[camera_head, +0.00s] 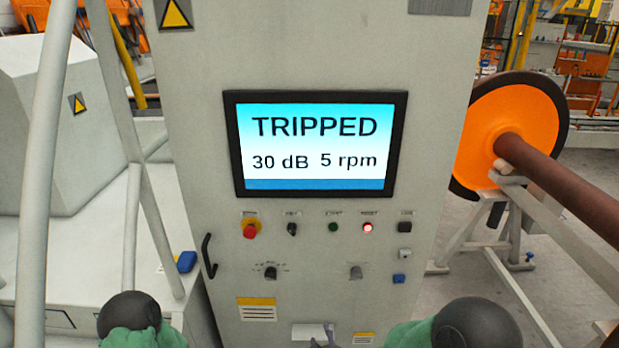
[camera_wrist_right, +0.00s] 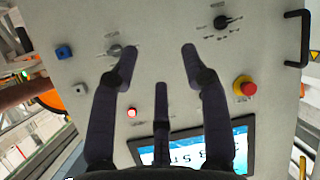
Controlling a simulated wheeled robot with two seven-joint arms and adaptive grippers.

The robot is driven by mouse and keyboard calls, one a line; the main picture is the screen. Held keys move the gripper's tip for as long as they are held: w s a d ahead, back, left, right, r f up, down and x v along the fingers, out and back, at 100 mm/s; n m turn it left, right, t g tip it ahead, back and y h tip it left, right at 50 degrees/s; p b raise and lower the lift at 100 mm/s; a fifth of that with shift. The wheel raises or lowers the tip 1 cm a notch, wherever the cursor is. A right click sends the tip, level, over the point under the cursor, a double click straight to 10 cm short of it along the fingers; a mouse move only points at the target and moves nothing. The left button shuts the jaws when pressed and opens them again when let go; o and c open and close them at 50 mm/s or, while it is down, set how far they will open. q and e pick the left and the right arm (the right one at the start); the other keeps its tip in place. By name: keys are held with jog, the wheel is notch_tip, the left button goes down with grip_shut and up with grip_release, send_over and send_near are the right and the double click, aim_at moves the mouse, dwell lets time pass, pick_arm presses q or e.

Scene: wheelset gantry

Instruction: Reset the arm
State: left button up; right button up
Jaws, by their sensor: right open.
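The grey control cabinet (camera_head: 330,225) stands in front of me. Its screen (camera_head: 317,145) reads TRIPPED, 30 dB, 5 rpm, and part of it shows in the right wrist view (camera_wrist_right: 170,153). Below the screen sit a red emergency stop (camera_head: 250,229) on yellow, a black switch, a dark green button (camera_head: 333,227), a lit red button (camera_head: 367,227) and a black button. My right gripper (camera_wrist_right: 160,60) is open and empty, its fingers spread before the panel; in the head view only a small part shows at the bottom edge. My left gripper is not in view.
Two rotary knobs (camera_head: 270,272) (camera_head: 355,272) and a blue button (camera_head: 399,279) sit lower on the panel. A black handle (camera_head: 208,256) projects at its left. An orange wheel (camera_head: 510,130) with a brown axle stands right. Pale rails (camera_head: 40,190) cross the left.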

jog(key=s+d+f+m+g+y+b, duration=0.15)
jog(key=s+f+g, duration=0.3)
jog(key=f, duration=0.45)
jog(key=s+d+f+m+g, duration=0.2)
jog(key=s+d+f+g, duration=0.1)
jog(key=s+f, duration=0.4)
jog(key=s+d+f+m+g+y, duration=0.1)
jog(key=s+f+m+g, duration=0.2)
jog(key=s+f, duration=0.5)
jog(key=s+g, duration=0.1)
jog(key=s, duration=0.2)
jog(key=shift+d+f+g, duration=0.15)
jog(key=shift+g, duration=0.2)
jog(key=shift+c, duration=0.2)
